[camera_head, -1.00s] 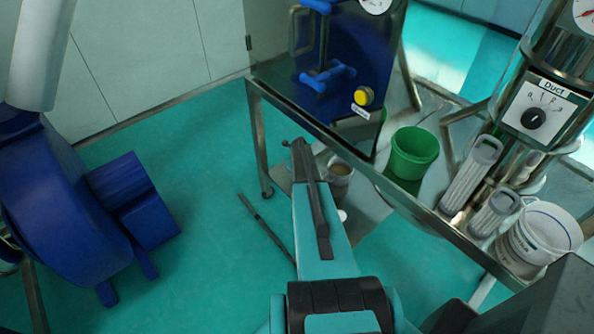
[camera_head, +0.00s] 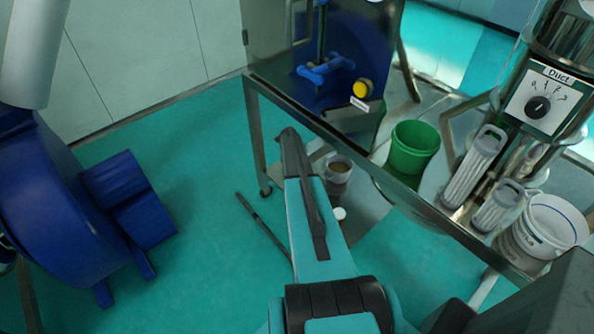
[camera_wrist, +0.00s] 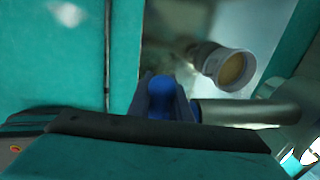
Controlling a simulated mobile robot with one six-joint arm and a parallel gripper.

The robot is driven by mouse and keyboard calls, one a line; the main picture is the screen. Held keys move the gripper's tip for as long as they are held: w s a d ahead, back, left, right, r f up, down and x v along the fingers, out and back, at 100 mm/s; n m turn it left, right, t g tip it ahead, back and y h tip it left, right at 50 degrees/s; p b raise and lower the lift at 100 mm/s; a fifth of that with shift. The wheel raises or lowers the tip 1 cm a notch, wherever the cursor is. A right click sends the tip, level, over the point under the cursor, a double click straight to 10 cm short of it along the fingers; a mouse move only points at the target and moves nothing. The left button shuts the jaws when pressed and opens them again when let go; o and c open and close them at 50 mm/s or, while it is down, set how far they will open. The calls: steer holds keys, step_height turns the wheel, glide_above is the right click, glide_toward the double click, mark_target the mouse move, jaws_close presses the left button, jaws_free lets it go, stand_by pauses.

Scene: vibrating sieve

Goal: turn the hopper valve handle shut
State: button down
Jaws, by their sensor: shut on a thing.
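In the wrist view, a rounded blue piece (camera_wrist: 160,92), which looks like the end of the valve handle, sits between the two grey fingers of my gripper (camera_wrist: 168,98). The fingers are shut on it. A grey metal cylinder (camera_wrist: 250,112) lies just to its right; whether they join is hidden. The rest of the handle and the hopper are not clearly seen. In the head view my arm reaches away from the camera, and I cannot make out the fingers or the handle there.
A Duct dial (camera_head: 540,105) is above. A large blue machine (camera_head: 75,195) stands left.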

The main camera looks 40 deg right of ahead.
steer(key=c, duration=1.9)
jaws_free()
steer(key=shift+r, duration=0.1)
steer(key=shift+w+a+r+b, duration=0.1)
steer(key=shift+a+r+b, duration=0.55)
steer(key=shift+r, duration=1.55)
steer(key=shift+w+a+r+b, duration=0.1)
steer(key=shift+a+r+b, duration=0.15)
steer(key=shift+r+b, duration=1.4)
steer(key=shift+a+r+b, duration=0.15)
steer(key=shift+a+r, duration=0.3)
steer(key=shift+r, duration=2.35)
